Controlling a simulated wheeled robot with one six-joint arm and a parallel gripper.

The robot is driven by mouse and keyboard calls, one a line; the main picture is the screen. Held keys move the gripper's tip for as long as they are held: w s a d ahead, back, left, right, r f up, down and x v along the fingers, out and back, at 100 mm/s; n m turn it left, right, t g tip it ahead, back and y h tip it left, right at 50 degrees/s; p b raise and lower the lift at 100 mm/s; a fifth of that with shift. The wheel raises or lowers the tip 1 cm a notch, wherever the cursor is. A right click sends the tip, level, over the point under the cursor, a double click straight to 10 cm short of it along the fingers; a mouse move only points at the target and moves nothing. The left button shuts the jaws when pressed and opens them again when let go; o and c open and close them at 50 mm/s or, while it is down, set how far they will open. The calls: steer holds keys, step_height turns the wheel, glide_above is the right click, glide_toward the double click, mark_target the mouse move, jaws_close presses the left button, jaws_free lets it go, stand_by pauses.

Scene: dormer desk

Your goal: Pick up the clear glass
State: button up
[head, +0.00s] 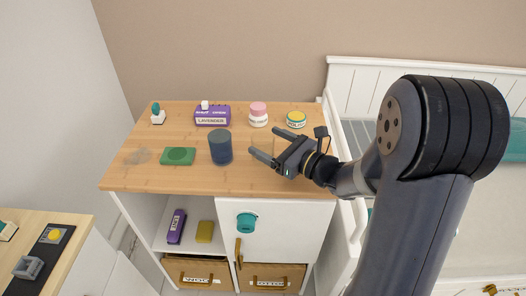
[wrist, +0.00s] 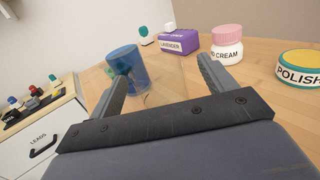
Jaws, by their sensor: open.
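The clear glass (wrist: 168,84) is very faint in the wrist view. Its see-through outline stands between my fingers, with the wood showing through. In the head view only a faint edge of it shows near my fingertips. My gripper (head: 263,141) is open, low over the right part of the desk top, its fingers pointing left. In the wrist view its two fingers (wrist: 162,70) are spread to either side of the glass; I cannot tell whether either touches it. A blue tumbler (head: 220,147) stands just beyond the fingertips, and also shows in the wrist view (wrist: 127,70).
Behind stand a purple lavender box (head: 212,116), a pink-lidded cream jar (head: 258,115) and a polish tin (head: 296,119). A green block (head: 178,156) and a faint clear item (head: 137,156) lie left. The front wood strip (head: 190,185) is clear.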

mark_target(254, 136)
steer(key=x, duration=0.4)
steer(key=shift+a, duration=0.15)
steer(key=shift+c, duration=0.2)
steer(key=c, duration=1.1)
